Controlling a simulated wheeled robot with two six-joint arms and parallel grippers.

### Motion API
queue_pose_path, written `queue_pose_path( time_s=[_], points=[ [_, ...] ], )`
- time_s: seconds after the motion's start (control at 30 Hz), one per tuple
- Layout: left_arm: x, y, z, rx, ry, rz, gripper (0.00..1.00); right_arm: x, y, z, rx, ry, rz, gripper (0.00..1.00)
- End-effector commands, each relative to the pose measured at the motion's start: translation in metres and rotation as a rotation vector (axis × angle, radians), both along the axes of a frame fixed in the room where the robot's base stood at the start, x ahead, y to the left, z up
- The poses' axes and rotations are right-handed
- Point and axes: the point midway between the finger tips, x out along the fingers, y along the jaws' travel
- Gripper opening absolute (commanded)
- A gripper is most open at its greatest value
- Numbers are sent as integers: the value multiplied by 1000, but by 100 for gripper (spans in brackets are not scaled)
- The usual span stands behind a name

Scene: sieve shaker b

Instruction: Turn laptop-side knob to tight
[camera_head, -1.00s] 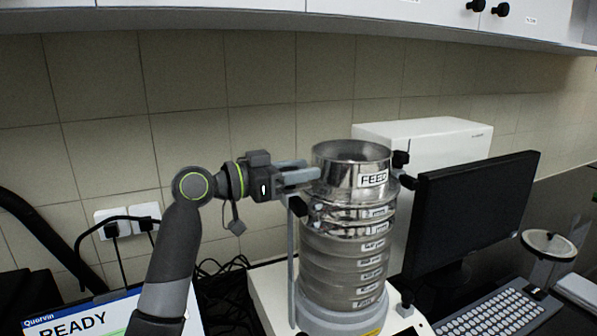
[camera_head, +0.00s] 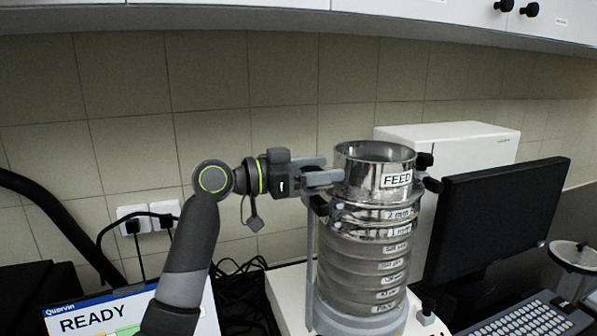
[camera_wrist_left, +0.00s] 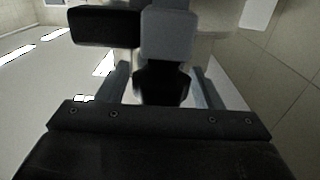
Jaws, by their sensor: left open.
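The sieve stack (camera_head: 362,268) stands on the shaker, its top ring labelled FEED. My left gripper (camera_head: 328,170) is at the upper left of the stack, on the laptop's side, with its fingers pointing right. In the head view the fingers hide the laptop-side knob, and the black end of the clamp bar (camera_head: 319,205) shows just below them. In the left wrist view a dark piece, apparently the knob (camera_wrist_left: 162,85), sits between the two spread fingers of the left gripper (camera_wrist_left: 160,88). I cannot tell whether they touch it. My right gripper is not in view.
The other black knob (camera_head: 424,160) is on the stack's right side. A laptop (camera_head: 110,318) showing READY is at the lower left. A monitor (camera_head: 500,215) and keyboard (camera_head: 530,322) stand to the right. A white box (camera_head: 460,142) is behind, and a tiled wall backs the bench.

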Motion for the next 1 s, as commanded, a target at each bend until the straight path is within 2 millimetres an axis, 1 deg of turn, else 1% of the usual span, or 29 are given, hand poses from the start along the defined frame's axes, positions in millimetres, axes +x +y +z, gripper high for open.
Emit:
queue_pose_path(
  time_s=[0.17,0.4,0.7,0.9,1.0],
  points=[
    [-7,21,-4,3,-3,5,60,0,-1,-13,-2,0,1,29],
    [-25,67,-5,4,-4,6,60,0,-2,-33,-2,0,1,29],
    [-46,120,-4,4,-2,5,60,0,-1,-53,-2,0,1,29],
    [-56,146,-3,3,0,4,60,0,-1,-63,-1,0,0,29],
    [-60,154,-2,2,1,3,60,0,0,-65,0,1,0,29]
  ],
)
